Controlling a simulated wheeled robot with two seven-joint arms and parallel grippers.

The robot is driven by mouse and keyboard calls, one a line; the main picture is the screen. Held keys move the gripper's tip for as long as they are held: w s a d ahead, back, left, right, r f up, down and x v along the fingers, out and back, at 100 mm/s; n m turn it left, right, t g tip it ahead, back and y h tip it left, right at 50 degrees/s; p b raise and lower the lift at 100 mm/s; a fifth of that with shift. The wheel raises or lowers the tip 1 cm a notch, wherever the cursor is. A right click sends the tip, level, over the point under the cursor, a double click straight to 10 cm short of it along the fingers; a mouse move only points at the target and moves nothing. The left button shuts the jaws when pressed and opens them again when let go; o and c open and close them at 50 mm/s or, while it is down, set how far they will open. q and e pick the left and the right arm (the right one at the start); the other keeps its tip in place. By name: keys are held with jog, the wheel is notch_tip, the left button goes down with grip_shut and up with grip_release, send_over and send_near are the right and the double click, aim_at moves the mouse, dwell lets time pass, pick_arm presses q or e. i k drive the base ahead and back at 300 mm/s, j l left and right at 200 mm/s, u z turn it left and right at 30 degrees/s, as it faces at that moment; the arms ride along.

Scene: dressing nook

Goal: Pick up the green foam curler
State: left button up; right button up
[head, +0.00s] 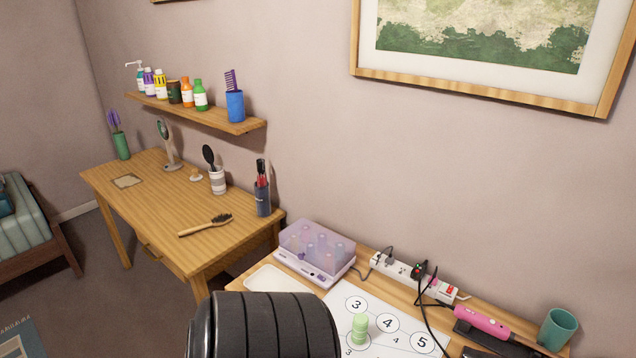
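The green foam curler (360,328) stands upright on a white sheet (340,300) printed with numbered circles, at the bottom centre of the head view. It is light green. A black ribbed cylindrical part, which seems to belong to my arm, fills the bottom left of centre, to the left of the curler, and covers part of the near table. Neither of my grippers' fingers shows in this view.
A purple clear-lidded box (315,252) of rollers and a white tray (276,280) lie left of the sheet. A power strip (412,277), cables, a pink styling tool (482,322) and a teal cup (557,330) are right. A wooden desk (165,205) holds brushes.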

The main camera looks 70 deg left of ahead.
aim_at(360, 321)
jog(key=u, duration=2)
